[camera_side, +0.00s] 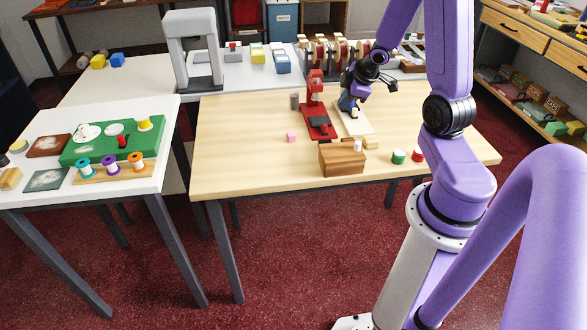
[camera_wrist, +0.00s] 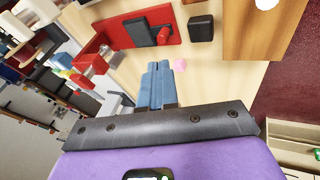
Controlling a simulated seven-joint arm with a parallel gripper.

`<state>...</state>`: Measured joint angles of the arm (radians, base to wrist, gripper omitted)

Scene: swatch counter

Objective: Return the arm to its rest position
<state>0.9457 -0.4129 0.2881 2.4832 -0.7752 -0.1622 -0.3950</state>
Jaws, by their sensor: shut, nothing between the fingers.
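My gripper (camera_side: 350,110) hangs low over the back right of the wooden table, beside the red stand (camera_side: 316,104) and above a pale board with a light wooden base. Its blue fingers are pressed together with nothing between them. My arm reaches in from the right.
A wooden block (camera_side: 342,160) stands at the table's front edge, with green (camera_side: 398,157) and red (camera_side: 417,155) small items to its right. The wooden table's left part is clear. A grey arch-shaped frame (camera_side: 190,45) rises on the back table.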

